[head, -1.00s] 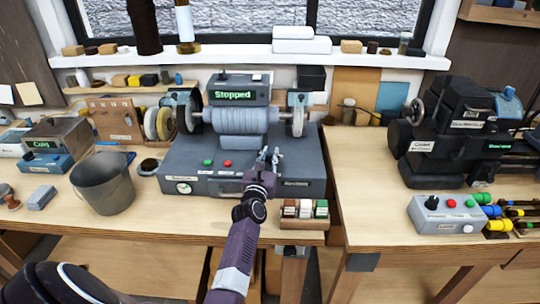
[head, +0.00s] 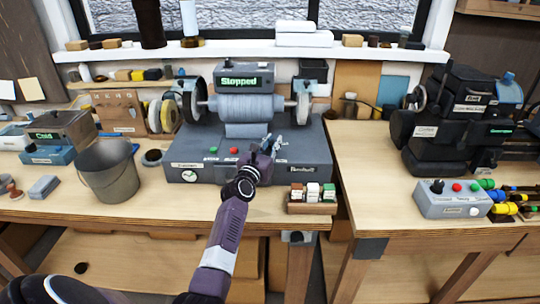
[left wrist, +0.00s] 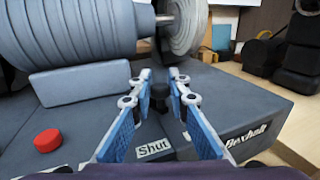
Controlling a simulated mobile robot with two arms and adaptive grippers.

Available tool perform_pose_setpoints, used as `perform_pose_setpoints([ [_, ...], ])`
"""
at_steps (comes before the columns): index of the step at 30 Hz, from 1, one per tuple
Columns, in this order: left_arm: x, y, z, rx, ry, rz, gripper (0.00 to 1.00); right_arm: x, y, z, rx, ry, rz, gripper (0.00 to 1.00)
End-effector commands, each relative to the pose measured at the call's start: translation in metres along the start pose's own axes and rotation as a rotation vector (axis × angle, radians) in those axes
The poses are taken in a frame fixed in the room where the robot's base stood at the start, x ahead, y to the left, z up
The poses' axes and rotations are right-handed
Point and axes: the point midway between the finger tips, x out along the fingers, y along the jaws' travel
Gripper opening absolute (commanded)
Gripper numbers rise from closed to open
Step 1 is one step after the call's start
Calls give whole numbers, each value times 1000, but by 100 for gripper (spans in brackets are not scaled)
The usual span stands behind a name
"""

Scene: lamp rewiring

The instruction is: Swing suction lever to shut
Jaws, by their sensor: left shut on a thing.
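The grey machine (head: 300,150) in the middle of the bench has a drum with a wheel at each end. Its display (head: 240,81) reads "Stopped". My left gripper (head: 271,143) is at the front right of its top. In the left wrist view, my left gripper (left wrist: 158,84) has its blue-padded fingers shut around the dark knob of the suction lever (left wrist: 159,97). A "Shut" label (left wrist: 154,148) lies just in front of the knob, between the fingers. The lever's lower part is mostly hidden. My right gripper is not in view.
A red button (left wrist: 47,140) is left of the fingers. A grey bucket (head: 108,172) stands left of the machine. A tray of small blocks (head: 312,200) sits at the bench front. A black machine (head: 440,130) and control box (head: 452,200) are on the right bench.

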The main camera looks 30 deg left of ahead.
Motion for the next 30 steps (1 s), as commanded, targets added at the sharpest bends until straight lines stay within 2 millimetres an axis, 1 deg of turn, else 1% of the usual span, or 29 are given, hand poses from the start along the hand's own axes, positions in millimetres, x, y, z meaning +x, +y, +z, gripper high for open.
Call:
perform_pose_setpoints([
  [1, 2, 2, -8, 4, -3, -29, 0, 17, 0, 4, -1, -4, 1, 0],
  [4, 3, 3, -7, 4, -3, -89, 0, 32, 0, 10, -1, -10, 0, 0],
  [7, 1, 6, -7, 4, -2, -152, 0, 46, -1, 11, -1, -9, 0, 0],
  [12, -2, 12, -7, 4, -2, -263, 0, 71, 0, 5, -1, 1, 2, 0],
  [15, -4, 14, -5, 3, -2, -321, 0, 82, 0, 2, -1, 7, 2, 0],
  [21, -6, 17, -3, 1, -1, -406, 0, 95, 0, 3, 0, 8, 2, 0],
  [30, -8, 19, 0, 0, 0, -448, 0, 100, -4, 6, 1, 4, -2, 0],
])
